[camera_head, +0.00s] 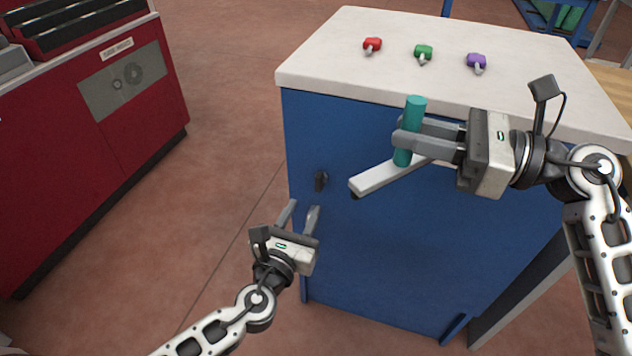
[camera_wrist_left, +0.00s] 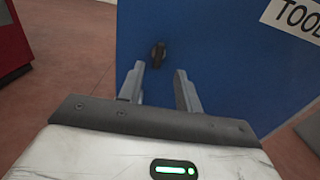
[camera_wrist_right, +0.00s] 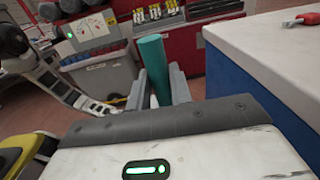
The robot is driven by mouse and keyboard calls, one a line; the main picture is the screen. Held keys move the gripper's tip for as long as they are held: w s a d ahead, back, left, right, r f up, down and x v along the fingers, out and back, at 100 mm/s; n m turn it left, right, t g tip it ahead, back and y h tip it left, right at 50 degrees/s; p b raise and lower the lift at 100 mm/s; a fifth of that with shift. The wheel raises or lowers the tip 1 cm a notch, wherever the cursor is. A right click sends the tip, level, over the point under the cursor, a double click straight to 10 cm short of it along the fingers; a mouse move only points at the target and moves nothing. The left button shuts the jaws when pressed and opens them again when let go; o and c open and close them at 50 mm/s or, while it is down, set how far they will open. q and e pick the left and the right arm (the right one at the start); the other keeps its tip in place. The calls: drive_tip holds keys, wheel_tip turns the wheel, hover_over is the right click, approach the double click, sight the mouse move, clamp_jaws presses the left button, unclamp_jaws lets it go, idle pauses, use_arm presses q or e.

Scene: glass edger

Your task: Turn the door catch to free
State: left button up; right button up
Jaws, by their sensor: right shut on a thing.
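The door catch (camera_head: 320,180) is a small black knob on the blue cabinet's front, near its left edge. In the left wrist view the catch (camera_wrist_left: 158,54) looks upright, just beyond and between my fingers. My left gripper (camera_head: 301,210) is open and empty, below and left of the catch and apart from it. My right gripper (camera_head: 404,139) is shut on an upright teal handle (camera_head: 415,106), which also shows in the right wrist view (camera_wrist_right: 152,62). The handle rises from a white bar (camera_head: 385,178) at the cabinet front; its far end is hidden by the gripper.
The blue cabinet (camera_head: 420,250) has a white top (camera_head: 330,60) with red (camera_head: 372,45), green (camera_head: 423,52) and purple (camera_head: 476,62) small items. A red cabinet (camera_head: 70,160) stands at left. Open floor lies between the cabinets. The left wrist view shows a white label (camera_wrist_left: 295,15).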

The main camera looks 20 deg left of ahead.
sight(318, 182)
use_arm(q)
drive_tip(key=w, duration=0.7)
drive_tip(key=shift+w+d, duration=0.15)
drive_tip(key=shift+w, duration=0.2)
clamp_jaws()
